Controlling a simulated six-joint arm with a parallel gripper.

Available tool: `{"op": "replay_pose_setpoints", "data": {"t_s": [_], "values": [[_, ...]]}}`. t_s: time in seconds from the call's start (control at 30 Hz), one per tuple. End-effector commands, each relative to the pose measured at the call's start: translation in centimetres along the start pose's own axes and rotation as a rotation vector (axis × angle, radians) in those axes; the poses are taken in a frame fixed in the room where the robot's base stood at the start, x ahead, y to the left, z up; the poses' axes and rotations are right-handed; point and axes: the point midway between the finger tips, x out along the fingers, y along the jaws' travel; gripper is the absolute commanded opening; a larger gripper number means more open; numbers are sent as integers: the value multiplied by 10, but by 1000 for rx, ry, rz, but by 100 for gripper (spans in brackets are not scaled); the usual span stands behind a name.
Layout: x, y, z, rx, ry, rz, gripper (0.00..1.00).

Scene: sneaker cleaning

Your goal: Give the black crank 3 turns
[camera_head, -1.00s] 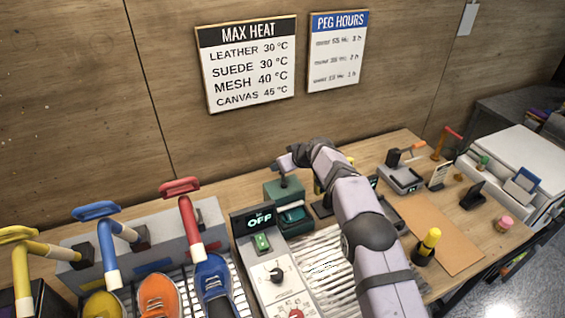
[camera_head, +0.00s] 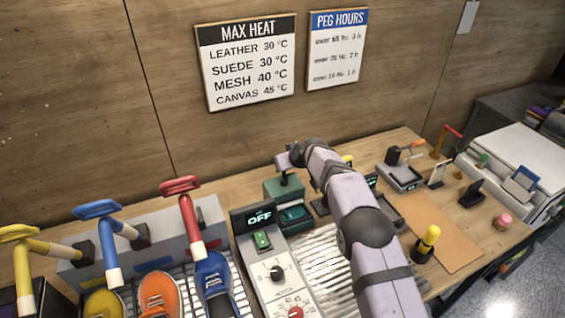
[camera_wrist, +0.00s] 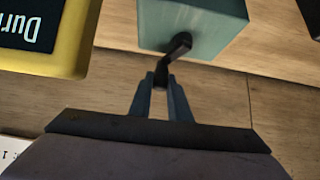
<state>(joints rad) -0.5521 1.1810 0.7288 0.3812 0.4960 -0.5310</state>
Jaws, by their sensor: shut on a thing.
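The black crank (camera_wrist: 177,46) sticks out of the side of a green box (camera_wrist: 205,20) in the wrist view. My gripper (camera_wrist: 161,80) is shut on the outer end of the crank. The crank's handle end is partly hidden between the fingers. In the head view the green box (camera_head: 284,190) stands at the back of the bench near the wall, and my gripper (camera_head: 284,163) is just above it. The crank itself is too small and covered to make out there.
A control panel reading OFF (camera_head: 259,217) stands left of my arm, beside a ribbed metal rack (camera_head: 325,262). Shoes, such as a blue sneaker (camera_head: 214,280), sit further left. A yellow-framed sign (camera_wrist: 45,62) is close to my gripper at left in the wrist view.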

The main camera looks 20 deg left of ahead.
Motion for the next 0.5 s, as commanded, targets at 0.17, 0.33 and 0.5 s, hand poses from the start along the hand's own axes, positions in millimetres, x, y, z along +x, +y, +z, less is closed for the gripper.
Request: {"op": "replay_pose_setpoints", "data": {"t_s": [0.17, 0.33, 0.5], "values": [[-4, 4, 0, 58, -4, 63, 0], [-3, 6, 2, 87, 0, 91, 0], [-2, 6, 2, 93, 2, 94, 0]]}}
